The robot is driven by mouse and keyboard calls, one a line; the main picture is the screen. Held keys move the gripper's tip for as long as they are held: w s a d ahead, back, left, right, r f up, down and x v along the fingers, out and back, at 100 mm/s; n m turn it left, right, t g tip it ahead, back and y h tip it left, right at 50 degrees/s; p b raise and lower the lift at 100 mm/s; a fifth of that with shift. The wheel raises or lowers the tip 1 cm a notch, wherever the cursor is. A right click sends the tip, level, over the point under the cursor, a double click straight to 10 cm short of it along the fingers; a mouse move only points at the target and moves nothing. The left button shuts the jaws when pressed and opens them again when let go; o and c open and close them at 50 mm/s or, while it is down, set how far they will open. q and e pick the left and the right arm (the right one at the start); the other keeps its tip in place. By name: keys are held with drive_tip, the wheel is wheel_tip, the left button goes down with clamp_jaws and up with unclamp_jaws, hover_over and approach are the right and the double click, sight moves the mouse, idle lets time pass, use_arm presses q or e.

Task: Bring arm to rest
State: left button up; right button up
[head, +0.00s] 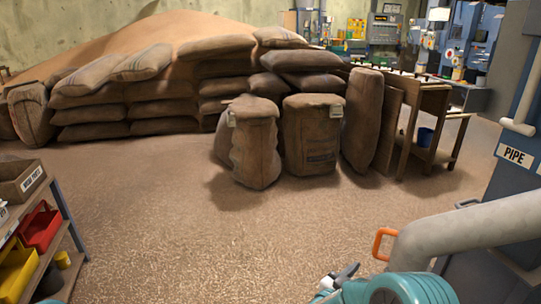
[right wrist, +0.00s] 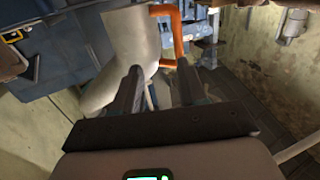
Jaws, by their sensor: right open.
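My right gripper (head: 343,276) shows at the bottom of the head view, at the end of my teal arm. In the right wrist view its two dark fingers (right wrist: 158,78) stand apart with nothing held between them. An orange handle (head: 379,243) is beside the grey pipe (head: 465,228), up and to the right of the gripper in the head view. In the right wrist view the orange handle (right wrist: 178,32) lies beyond the fingertips, apart from them as far as I can tell. My left gripper is not visible.
A shelf with red bins (head: 40,228) and yellow bins (head: 17,272) stands at the left. Full sacks (head: 312,135) and a wooden bench (head: 425,125) stand farther back. A blue-grey machine labelled PIPE (head: 510,180) is close on the right. The middle floor is clear.

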drive_tip(key=s+d+f+n+y, duration=0.3)
drive_tip(key=d+f+n+y, duration=0.1)
drive_tip(key=f, duration=0.7)
drive_tip(key=s+a+f+n+g+y, duration=0.4)
drive_tip(key=s+a+f+y, duration=0.7)
drive_tip(key=s+a+f, duration=0.25)
drive_tip(key=s+a+r+g+y+p, duration=0.15)
drive_tip(key=s+a+g+y, duration=0.35)
drive_tip(key=s, duration=0.7)
wheel_tip(320, 180, up, 19)
drive_tip(key=h+p, duration=0.1)
drive_tip(key=p, duration=1.8)
drive_tip(key=shift+a+n+g+p, duration=0.15)
drive_tip(key=shift+n+g+p, duration=0.15)
drive_tip(key=shift+n+g, duration=0.1)
